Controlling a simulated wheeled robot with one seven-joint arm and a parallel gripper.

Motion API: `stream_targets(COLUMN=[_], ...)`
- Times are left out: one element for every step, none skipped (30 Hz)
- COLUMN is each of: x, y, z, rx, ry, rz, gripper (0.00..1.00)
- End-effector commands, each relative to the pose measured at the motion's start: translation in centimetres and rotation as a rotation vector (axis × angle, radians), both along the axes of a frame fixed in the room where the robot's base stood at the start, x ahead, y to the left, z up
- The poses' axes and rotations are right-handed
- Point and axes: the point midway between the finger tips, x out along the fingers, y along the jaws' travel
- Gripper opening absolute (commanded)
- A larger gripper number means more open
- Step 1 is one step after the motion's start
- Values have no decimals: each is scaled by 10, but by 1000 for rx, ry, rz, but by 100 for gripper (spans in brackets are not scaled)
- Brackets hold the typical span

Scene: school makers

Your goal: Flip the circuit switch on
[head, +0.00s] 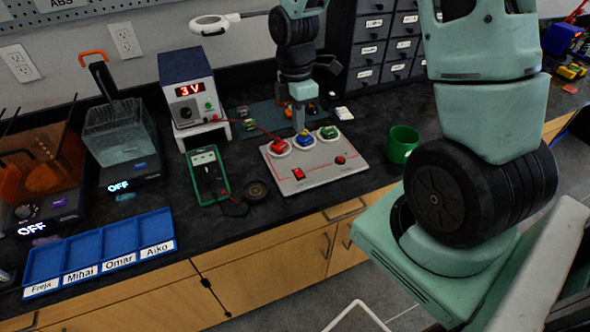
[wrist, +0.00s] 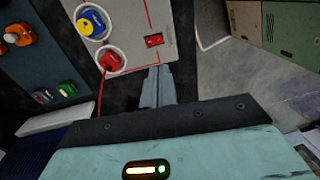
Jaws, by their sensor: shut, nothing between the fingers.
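The circuit board (head: 325,177) is a pale grey panel on the dark bench, with red, blue and green parts in white rings along its back. A small red switch (head: 298,174) sits at its front left; it also shows in the wrist view (wrist: 154,41). I cannot tell its position. A smaller red part (head: 340,160) sits to its right. My gripper (head: 299,128) is shut and empty, pointing down above the back of the board near the blue part (head: 304,138). In the wrist view its fingers (wrist: 158,74) appear just short of the switch, apart from it.
A power supply (head: 190,88) reading 3 V stands behind left, with a red wire to the board's red part (head: 279,146). A green-framed meter (head: 208,174) lies left of the board, a green cup (head: 402,144) right. A blue labelled tray (head: 98,249) lies front left.

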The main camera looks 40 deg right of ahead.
Motion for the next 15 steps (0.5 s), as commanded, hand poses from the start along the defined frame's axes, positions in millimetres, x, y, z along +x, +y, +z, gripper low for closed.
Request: stream_targets(x=[0, 0, 0, 0, 0, -1, -1, -1, -2, -2, -3, -4, -5, -6, -7], y=[0, 0, 0, 0, 1, 1, 1, 1, 1, 1, 1, 2, 2, 3, 3], z=[0, 0, 0, 0, -1, -2, -4, -6, -10, -14, -18, -25, -30, -36, -45], rx=[0, 0, 0, 0, 0, 0, 0, 1, 1, 1, 1, 1, 1, 1, 1], ry=[0, 0, 0, 0, 0, 1, 1, 3, 4, 4, 4, 6, 6, 7, 8], rz=[0, 0, 0, 0, 0, 0, 0, -1, -1, -1, -1, -1, 0, 0, 0], gripper=[0, 0, 0, 0, 0, 0, 0, 0, 0, 0, 0, 0, 0, 0, 0])
